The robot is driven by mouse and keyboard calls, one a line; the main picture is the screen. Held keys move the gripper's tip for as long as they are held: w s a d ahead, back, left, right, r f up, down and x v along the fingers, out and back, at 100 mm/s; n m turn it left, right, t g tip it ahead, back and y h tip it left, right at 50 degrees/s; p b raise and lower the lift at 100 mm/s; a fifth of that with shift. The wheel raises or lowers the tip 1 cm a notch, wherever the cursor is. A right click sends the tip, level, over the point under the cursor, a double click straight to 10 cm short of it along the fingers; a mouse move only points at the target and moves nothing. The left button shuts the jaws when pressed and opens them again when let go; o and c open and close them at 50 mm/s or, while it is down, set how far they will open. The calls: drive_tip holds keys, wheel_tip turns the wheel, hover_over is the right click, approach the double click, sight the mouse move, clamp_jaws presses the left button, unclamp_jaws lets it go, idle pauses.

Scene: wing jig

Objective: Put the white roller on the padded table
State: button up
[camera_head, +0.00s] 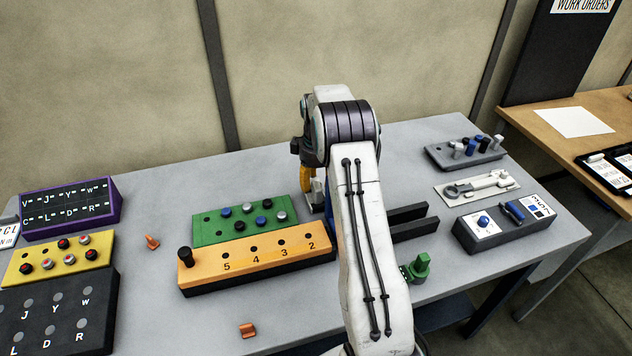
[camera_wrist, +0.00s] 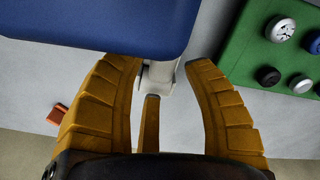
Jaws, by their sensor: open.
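My gripper (camera_wrist: 163,66) is open, with its orange fingers on either side of a white-grey piece (camera_wrist: 158,76), which may be the white roller. Whether the fingers touch it is unclear. A blue padded-looking block (camera_wrist: 95,20) with rounded corners fills the upper left of the wrist view and hides part of that piece. In the head view, my gripper (camera_head: 307,184) is low behind my arm, beside the green board, near a small white part (camera_head: 318,198). My arm hides most of that spot. I cannot tell for certain which thing is the padded table.
A green board (camera_head: 240,223) with knobs and an orange numbered block (camera_head: 255,260) stand left of my arm. Dark bars (camera_head: 408,212), a green piece (camera_head: 418,268) and a grey box (camera_head: 500,228) lie right. Grey tabletop (camera_head: 160,190) is free toward the back left.

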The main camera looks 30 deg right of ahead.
drive_tip(key=s+a+r, duration=0.2)
drive_tip(key=a+r, duration=0.1)
drive_tip(key=r, duration=0.6)
drive_tip(key=s+a+r, duration=0.2)
drive_tip(key=a+r, duration=0.1)
drive_tip(key=r, duration=0.6)
drive_tip(key=s+a+r+t, duration=0.1)
drive_tip(key=s+a+r, duration=0.1)
drive_tip(key=s+a, duration=0.3)
drive_tip(key=s+a+r+m+t, duration=0.1)
drive_tip(key=s+a, duration=0.5)
drive_tip(key=s, duration=0.6)
drive_tip(key=shift+a+r+m+t, duration=0.15)
drive_tip(key=shift+r+m+t, duration=0.15)
drive_tip(key=shift+r, duration=0.4)
drive_tip(key=shift+o, duration=1)
drive_tip(key=s+a+f+t, duration=0.1)
drive_tip(key=s+a+f, duration=0.2)
drive_tip(key=s, duration=0.7)
drive_tip(key=shift+s+a+f+m, duration=0.15)
drive_tip(key=shift+s+f+m, duration=0.25)
drive_tip(key=shift+f, duration=0.2)
drive_tip(key=shift+o, duration=1)
drive_tip(key=shift+s+f, duration=0.25)
